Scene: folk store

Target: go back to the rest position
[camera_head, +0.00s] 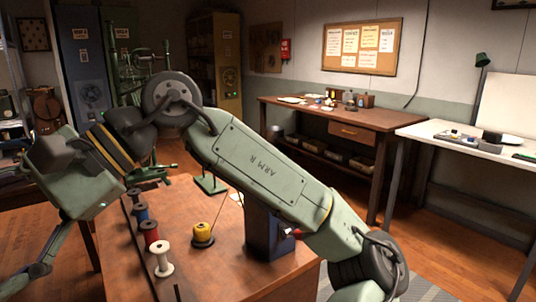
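My arm crosses the picture from the lower right, over the brown table (200,275), up to a bend at the upper middle and down to the left. My gripper (38,268) hangs at the lower left, left of the table and apart from the spools. Only part of its finger linkage shows, and its tips are not clear, so I cannot tell whether it is open or shut. I see nothing held in it.
A black spool (133,194), blue spool (141,213), red spool (150,236) and white spool (162,259) stand in a row. A yellow spool (203,233) and dark blue block (265,238) are near my arm. A workbench (385,118) and white table (430,131) stand right.

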